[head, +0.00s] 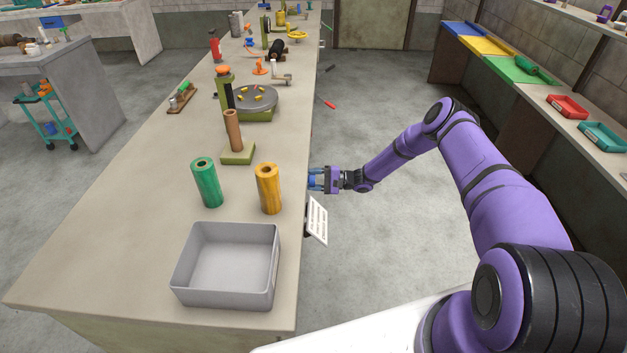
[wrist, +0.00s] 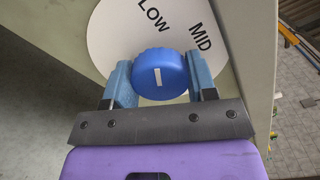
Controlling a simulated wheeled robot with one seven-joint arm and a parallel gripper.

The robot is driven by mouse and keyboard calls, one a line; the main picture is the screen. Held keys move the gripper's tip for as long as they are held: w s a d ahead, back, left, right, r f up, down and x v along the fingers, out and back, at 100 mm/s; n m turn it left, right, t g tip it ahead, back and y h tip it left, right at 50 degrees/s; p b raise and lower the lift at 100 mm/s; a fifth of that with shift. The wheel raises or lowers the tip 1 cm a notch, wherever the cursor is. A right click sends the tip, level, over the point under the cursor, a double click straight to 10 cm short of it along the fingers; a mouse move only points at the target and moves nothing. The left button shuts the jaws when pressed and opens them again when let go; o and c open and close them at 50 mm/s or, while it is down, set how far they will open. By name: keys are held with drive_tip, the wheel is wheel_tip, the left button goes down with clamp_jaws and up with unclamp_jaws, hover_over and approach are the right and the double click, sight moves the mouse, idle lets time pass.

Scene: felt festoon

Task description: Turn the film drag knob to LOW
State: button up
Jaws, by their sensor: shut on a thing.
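The film drag knob (wrist: 170,70) is a blue ridged knob on a round white dial (wrist: 112,45) in the wrist view. The dial bears the words LOW at the top middle and MID to its right. The white mark on the knob stands nearly upright in the picture, its upper end toward LOW. My gripper (wrist: 161,82) is shut on the knob, one blue finger on each side. In the head view my gripper (head: 316,181) is at the right side of the long bench; the knob cannot be made out there. Any further dial word is hidden.
The long bench (head: 140,215) carries a grey bin (head: 228,295), a green roll (head: 207,183), a yellow roll (head: 268,189) and a brown roll on a post (head: 233,132). A white printed card (head: 317,220) hangs at its edge.

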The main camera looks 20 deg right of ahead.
drive_tip(key=o, duration=0.9)
drive_tip(key=shift+d, duration=0.1)
drive_tip(key=v, duration=1)
drive_tip(key=shift+s+d, duration=0.15)
drive_tip(key=shift+d, duration=0.2)
drive_tip(key=shift+r, duration=0.1)
